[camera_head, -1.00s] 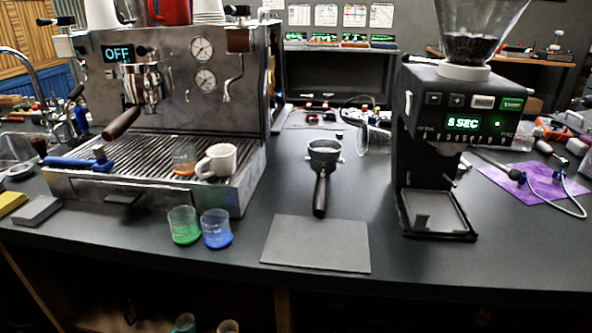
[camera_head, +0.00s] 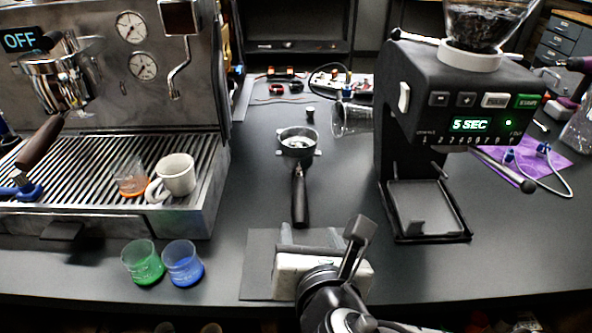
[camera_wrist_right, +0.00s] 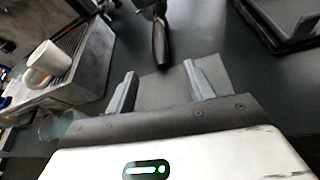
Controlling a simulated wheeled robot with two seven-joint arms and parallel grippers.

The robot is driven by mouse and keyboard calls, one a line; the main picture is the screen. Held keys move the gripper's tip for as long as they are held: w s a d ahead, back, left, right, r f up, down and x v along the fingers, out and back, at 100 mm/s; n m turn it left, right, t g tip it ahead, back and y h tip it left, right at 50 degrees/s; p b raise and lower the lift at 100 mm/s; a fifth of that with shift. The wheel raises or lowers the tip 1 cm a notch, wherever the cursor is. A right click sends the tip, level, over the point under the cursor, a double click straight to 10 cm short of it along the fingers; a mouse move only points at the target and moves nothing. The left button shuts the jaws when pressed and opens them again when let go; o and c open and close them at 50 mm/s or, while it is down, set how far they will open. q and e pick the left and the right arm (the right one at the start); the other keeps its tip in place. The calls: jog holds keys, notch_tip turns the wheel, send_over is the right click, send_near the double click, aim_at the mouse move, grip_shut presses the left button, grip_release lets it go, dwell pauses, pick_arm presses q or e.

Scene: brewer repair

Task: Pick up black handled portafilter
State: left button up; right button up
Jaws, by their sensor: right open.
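The black handled portafilter (camera_head: 299,182) lies on the dark counter between the espresso machine and the grinder. Its metal basket points away from me and its handle toward me. In the right wrist view its handle (camera_wrist_right: 161,42) shows beyond the fingers, near the top. My right gripper (camera_head: 312,236) is over the grey mat, just short of the handle's near end. In the right wrist view its two fingers (camera_wrist_right: 158,86) are spread apart with nothing between them. The portafilter is not touched. My left gripper is not in view.
The espresso machine (camera_head: 140,222) stands at left, with a white cup (camera_head: 177,176) on its tray. Green (camera_head: 143,264) and blue (camera_head: 183,264) beakers stand left of the grey mat (camera_head: 258,262). The grinder (camera_head: 400,110) stands right of the portafilter. A clear glass (camera_head: 350,119) lies behind it.

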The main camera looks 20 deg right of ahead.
aim_at(301, 206)
jog(key=x, duration=1.2)
jog(key=shift+w+f, duration=0.1)
jog(key=shift+w, duration=0.2)
grip_shut()
